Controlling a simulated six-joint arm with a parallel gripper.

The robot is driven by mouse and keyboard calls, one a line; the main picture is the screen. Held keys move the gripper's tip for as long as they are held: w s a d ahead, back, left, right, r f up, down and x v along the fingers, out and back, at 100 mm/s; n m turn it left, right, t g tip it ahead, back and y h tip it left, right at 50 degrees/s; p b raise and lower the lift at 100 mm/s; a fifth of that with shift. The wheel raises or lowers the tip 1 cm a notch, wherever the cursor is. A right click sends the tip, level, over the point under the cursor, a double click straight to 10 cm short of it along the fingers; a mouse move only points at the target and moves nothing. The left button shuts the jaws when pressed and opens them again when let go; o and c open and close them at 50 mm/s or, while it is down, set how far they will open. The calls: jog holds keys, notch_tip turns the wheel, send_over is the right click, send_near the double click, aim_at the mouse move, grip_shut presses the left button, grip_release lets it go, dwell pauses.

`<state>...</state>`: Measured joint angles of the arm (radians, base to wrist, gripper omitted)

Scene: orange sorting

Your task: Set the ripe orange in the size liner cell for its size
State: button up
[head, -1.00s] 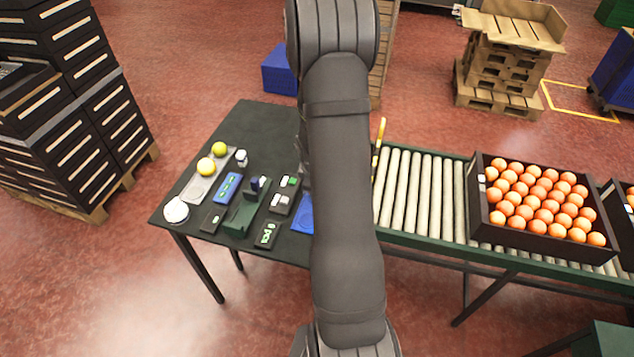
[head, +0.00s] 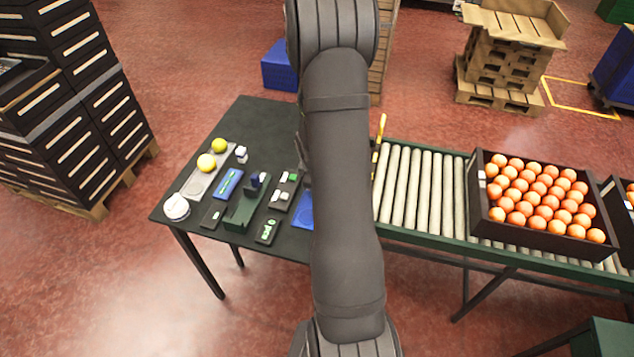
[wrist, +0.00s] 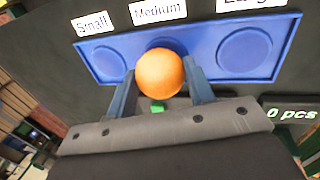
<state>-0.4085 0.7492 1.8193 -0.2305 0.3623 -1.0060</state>
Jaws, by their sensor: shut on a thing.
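In the wrist view my gripper (wrist: 160,88) is shut on an orange (wrist: 159,73), with one finger at each side of it. The orange is in front of the blue size liner (wrist: 204,45), over its middle cell, the one by the "Medium" label (wrist: 158,10). I cannot tell how far above the liner it is. The "Small" label (wrist: 92,24) and its cell show at the left, and a larger cell (wrist: 245,51) at the right by a partly cut label. In the head view my arm hides the gripper, the orange and most of the blue liner (head: 303,212).
A crate (head: 483,219) full of oranges sits on the roller conveyor (head: 417,195) at the right.

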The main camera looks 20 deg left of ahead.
jog(key=shift+f, duration=0.5)
jog(key=o, duration=1.5)
jog(key=shift+w+r+v, duration=0.1)
jog(key=shift+w+v, duration=0.2)
jog(key=shift+v, duration=1)
jog(key=shift+w+r+v, duration=0.1)
jog(key=shift+w+v, duration=0.2)
jog(key=shift+v, duration=1)
jog(key=shift+w+v, duration=0.3)
jog(key=shift+v, duration=1)
jog(key=shift+s+x, duration=0.25)
jog(key=shift+x, duration=0.75)
jog(key=shift+s+x, duration=0.2)
jog(key=shift+x, duration=0.85)
jog(key=shift+s+x, duration=0.25)
jog(key=shift+x, duration=0.75)
jog(key=shift+f, duration=0.1)
